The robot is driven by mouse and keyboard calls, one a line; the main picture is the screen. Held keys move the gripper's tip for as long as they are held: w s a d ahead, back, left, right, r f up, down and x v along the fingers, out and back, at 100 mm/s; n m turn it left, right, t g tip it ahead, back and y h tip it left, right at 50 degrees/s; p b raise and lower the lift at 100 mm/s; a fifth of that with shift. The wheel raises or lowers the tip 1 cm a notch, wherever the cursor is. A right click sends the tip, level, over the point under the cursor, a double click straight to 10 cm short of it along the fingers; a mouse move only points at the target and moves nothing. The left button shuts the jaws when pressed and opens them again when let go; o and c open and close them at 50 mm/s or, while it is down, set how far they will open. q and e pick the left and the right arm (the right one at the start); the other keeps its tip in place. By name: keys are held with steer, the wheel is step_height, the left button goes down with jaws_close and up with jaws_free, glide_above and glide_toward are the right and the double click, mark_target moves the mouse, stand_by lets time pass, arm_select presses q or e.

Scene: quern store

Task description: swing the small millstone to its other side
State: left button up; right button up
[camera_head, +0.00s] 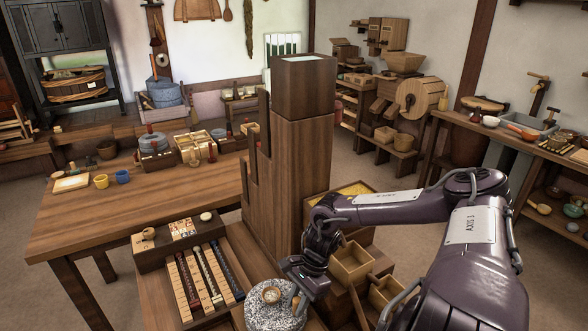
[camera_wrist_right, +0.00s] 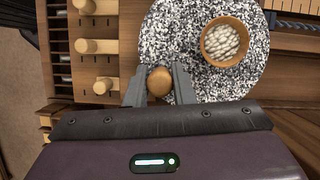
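The small millstone (camera_head: 262,318) is a round speckled grey stone at the bottom of the head view, partly cut off by the frame. It fills the top middle of the right wrist view (camera_wrist_right: 185,35). A wooden cup (camera_wrist_right: 225,42) with pale grains sits in its top. A round wooden handle knob (camera_wrist_right: 159,82) stands near the stone's edge. My right gripper (camera_wrist_right: 160,80) has a finger on each side of this knob, and both appear to touch it. In the head view my right gripper (camera_head: 301,298) is at the stone's right side. My left gripper is not in view.
A tall stepped wooden column (camera_head: 300,170) rises behind the stone. Open wooden boxes (camera_head: 351,263) are close behind my right wrist. A long table (camera_head: 140,205) with cups and tools is at the left.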

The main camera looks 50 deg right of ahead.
steer(key=o, duration=0.5)
steer(key=shift+c, duration=0.2)
steer(key=v, duration=0.7)
steer(key=shift+d+r, duration=0.2)
steer(key=shift+r, duration=0.2)
steer(key=shift+s, duration=0.1)
